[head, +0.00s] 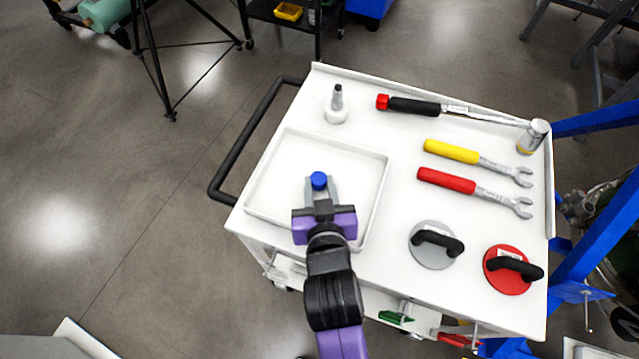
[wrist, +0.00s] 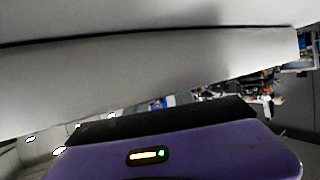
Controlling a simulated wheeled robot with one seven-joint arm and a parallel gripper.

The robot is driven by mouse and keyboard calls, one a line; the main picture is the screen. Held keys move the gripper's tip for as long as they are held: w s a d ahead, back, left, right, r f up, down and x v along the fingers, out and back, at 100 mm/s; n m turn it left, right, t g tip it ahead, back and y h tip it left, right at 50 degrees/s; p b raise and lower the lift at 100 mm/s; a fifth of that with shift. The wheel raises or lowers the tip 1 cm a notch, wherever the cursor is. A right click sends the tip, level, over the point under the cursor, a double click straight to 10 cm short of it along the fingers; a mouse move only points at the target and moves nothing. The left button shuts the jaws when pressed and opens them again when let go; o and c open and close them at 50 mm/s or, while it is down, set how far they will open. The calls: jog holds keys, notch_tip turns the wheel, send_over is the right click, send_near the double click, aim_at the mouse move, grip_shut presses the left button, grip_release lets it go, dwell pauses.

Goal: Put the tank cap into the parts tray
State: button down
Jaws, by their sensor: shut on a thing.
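The tank cap (head: 319,180) is a small blue cap in the head view. My gripper (head: 320,187) is shut on it, with one grey finger on each side. The parts tray (head: 268,214) is a shallow white square tray on the left part of the white cart top. I cannot tell how high the cap is above the tray floor. The wrist view shows a purple part of my gripper and a pale surface; the cap does not show there.
The cart top (head: 390,235) also holds a white bottle (head: 336,106), a torque wrench (head: 416,106), a yellow wrench (head: 452,151), a red wrench (head: 447,181), a grey disc (head: 424,254) and a red disc (head: 505,279) with black handles. A black cart handle (head: 237,150) sticks out left.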

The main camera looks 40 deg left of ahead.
jog(key=shift+f, duration=0.3)
jog(key=c, duration=1)
grip_release()
jog(key=shift+o, duration=0.8)
jog(key=shift+s+d+r, duration=0.25)
jog(key=shift+s+d, duration=0.05)
jog(key=shift+p+v, duration=2)
jog(key=shift+v, duration=1.05)
jog(key=shift+f, duration=0.1)
